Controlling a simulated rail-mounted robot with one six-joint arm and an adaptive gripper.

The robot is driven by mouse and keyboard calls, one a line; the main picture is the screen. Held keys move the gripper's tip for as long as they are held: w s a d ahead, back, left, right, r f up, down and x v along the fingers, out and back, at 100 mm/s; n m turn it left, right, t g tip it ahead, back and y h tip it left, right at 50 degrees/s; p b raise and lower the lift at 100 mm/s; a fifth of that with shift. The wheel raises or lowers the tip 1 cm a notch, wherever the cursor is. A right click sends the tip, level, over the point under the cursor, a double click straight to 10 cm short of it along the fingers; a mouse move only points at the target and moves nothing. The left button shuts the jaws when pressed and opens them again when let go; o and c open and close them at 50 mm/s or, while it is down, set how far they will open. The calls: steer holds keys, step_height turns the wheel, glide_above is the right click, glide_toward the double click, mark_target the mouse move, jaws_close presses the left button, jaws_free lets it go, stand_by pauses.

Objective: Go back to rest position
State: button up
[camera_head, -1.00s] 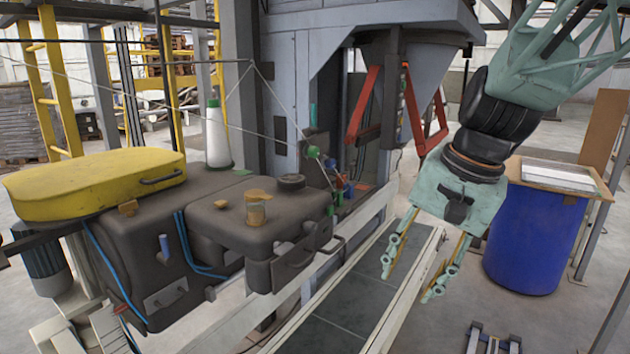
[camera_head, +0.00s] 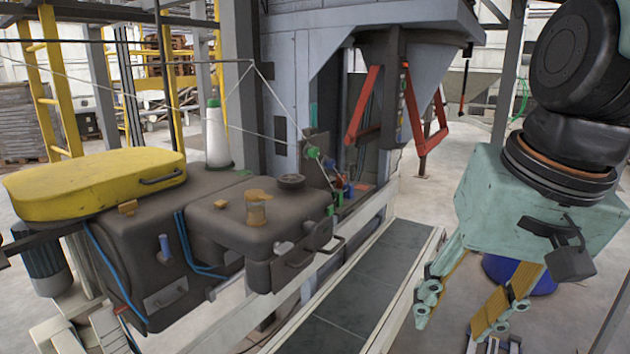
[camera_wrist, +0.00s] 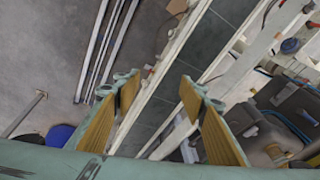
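My gripper (camera_head: 465,307) hangs at the right of the head view, a pale green body with yellow-padded fingers pointing down. Its fingers are spread apart with nothing between them. In the wrist view the open gripper (camera_wrist: 160,95) shows both yellow pads, with the conveyor and floor visible between and beyond them. The dark conveyor belt (camera_head: 345,300) runs to the left of my gripper in the head view, apart from it.
A sewing machine unit with a yellow cover (camera_head: 95,182) and a dark housing (camera_head: 262,220) stands at the left. A red clamp frame (camera_head: 365,105) hangs under the hopper. A blue drum (camera_head: 535,278) is partly hidden behind my gripper.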

steer(key=s+d+n+t+h, duration=0.1)
steer(key=s+d+n, duration=0.1)
steer(key=s, duration=0.8)
steer(key=shift+r+n, duration=0.2)
steer(key=shift+n, duration=0.1)
